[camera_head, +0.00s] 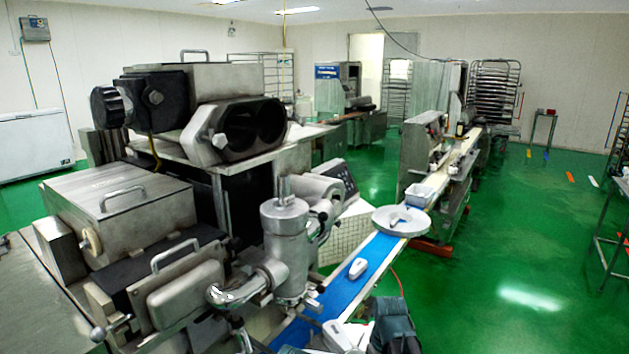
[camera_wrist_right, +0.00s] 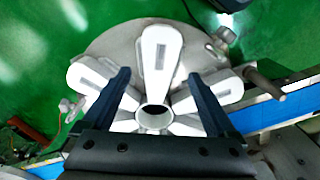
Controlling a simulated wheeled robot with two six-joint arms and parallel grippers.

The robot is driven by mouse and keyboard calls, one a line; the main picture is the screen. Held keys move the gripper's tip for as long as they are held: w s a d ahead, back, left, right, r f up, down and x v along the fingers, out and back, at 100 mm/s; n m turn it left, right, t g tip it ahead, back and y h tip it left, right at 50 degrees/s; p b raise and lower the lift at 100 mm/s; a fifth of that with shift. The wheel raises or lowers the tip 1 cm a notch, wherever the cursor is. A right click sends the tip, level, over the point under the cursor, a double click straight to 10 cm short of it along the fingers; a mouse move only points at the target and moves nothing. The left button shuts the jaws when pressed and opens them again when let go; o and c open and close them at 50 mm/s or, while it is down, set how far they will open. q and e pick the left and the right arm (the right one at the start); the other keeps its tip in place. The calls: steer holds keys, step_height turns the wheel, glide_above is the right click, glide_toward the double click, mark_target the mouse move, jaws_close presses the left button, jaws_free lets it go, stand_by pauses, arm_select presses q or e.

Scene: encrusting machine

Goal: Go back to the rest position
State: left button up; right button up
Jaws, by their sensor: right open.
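In the right wrist view my right gripper (camera_wrist_right: 156,76) is open, with its two dark fingers apart and nothing between the tips. Beyond the fingers is a round grey metal plate (camera_wrist_right: 118,42) with several white wedge-shaped pieces (camera_wrist_right: 158,50) set around a central metal ring (camera_wrist_right: 154,118). I cannot tell whether the fingers touch them. In the head view a dark part of my right arm (camera_head: 393,322) shows at the bottom. My left gripper is not in view. The large steel encrusting machine (camera_head: 170,208) stands at the left.
A blue conveyor belt (camera_head: 340,290) runs away from the machine, with a white piece (camera_head: 357,268) on it and a round metal disc (camera_head: 402,222) farther along. Open green floor (camera_head: 510,260) lies to the right. A metal table frame (camera_head: 610,240) stands at the right edge.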

step_height(320, 180, up, 7)
steer(key=p, duration=0.6)
step_height(320, 180, down, 13)
steer(key=b, duration=1.3)
steer(key=shift+s+f+b, duration=0.1)
steer(key=shift+f+b, duration=0.15)
steer(key=shift+b, duration=0.15)
step_height(320, 180, up, 2)
steer(key=shift+p, duration=1)
steer(key=shift+r+p, duration=0.25)
steer(key=shift+p, duration=0.15)
step_height(320, 180, up, 9)
steer(key=p, duration=0.8)
steer(key=shift+f+p, duration=0.15)
steer(key=shift+p, duration=0.15)
